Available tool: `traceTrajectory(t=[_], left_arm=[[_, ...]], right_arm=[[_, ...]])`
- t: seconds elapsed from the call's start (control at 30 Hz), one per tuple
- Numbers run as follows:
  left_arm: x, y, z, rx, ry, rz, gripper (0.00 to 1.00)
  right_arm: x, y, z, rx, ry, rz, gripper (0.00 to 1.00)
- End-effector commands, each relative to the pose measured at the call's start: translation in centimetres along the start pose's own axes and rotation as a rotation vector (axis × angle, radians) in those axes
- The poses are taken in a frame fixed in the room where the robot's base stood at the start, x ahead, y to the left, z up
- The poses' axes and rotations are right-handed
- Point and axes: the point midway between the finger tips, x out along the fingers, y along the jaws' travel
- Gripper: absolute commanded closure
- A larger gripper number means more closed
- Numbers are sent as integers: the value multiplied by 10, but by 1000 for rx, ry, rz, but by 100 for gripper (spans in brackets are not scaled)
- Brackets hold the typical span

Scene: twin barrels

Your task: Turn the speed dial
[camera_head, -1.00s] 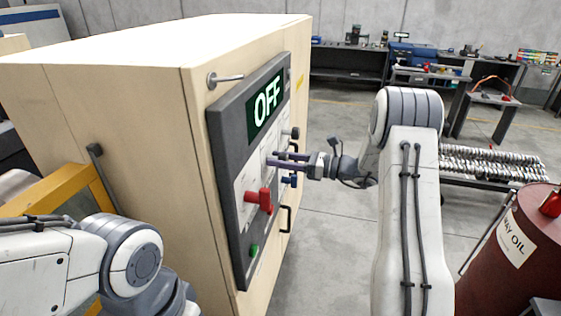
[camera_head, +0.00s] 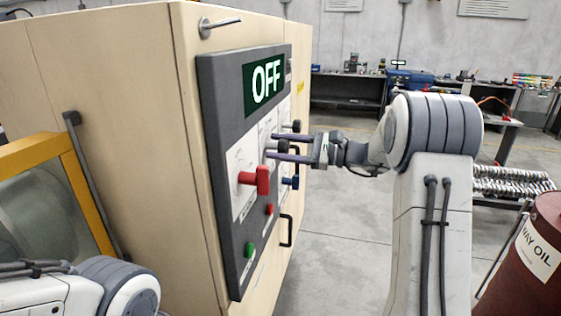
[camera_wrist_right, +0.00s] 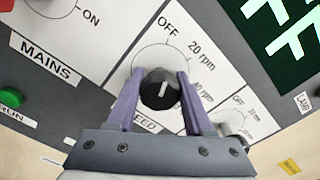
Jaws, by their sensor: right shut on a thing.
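The speed dial (camera_wrist_right: 158,90) is a round black knob with a white pointer mark, on a white plate with OFF, 20 rpm and 40 rpm. The mark points up, roughly towards OFF. My right gripper (camera_head: 271,146) reaches the control panel (camera_head: 228,130) from the right. In the right wrist view its two purple fingers lie on opposite sides of the dial, shut on it. They cover part of the label below the dial. The display (camera_head: 264,83) reads OFF. My left gripper is out of view; only part of my left arm shows at lower left.
A red mains handle (camera_head: 255,180) sticks out left of the dial. Green (camera_head: 249,249) and red (camera_head: 269,209) buttons sit lower. An oil barrel (camera_head: 535,255) stands at right.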

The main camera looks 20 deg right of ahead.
Motion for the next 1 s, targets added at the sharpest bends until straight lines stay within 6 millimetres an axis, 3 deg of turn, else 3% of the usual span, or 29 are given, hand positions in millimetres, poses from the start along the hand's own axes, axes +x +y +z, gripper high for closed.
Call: traceTrajectory(t=[0.03,0.2,0.77,0.8,0.83,0.87,1.0], left_arm=[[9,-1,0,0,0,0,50],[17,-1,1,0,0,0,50],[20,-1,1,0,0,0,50],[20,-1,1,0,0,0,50],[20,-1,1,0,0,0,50],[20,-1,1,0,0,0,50],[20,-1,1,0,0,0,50]], right_arm=[[-1,3,-3,-22,0,1,100],[-1,2,-2,-73,0,1,100],[-1,1,0,-99,0,3,100],[-1,1,0,-98,0,3,33],[0,1,0,-98,0,3,22],[0,1,0,-98,0,3,19],[0,1,0,-97,0,2,19]])
